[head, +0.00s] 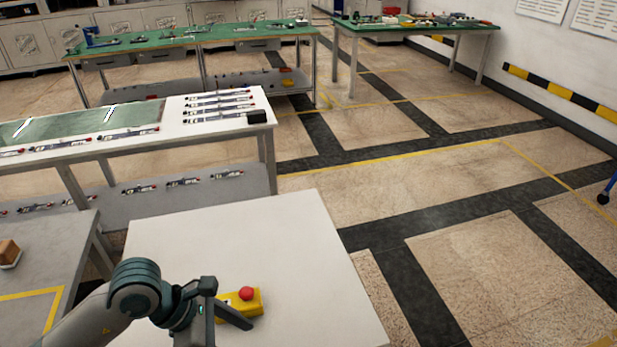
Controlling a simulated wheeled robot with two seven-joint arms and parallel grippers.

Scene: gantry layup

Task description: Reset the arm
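My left arm (132,293) comes in from the lower left over a white table (280,235). My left gripper (243,322) is low over the table, near its front. One dark finger shows clearly, pointing right; I cannot tell whether the other finger is against it or apart. A yellow box with a red button (246,293) on top sits on the white table just beyond that finger, partly covered by the gripper. I cannot tell whether the finger touches the box. My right gripper is not in view.
A grey table (30,275) with a brown block (9,252) stands at left. Behind is a white bench (185,130) with several slim parts and a black box (257,116). Green-topped benches (150,42) stand farther back. Floor at right is mostly clear.

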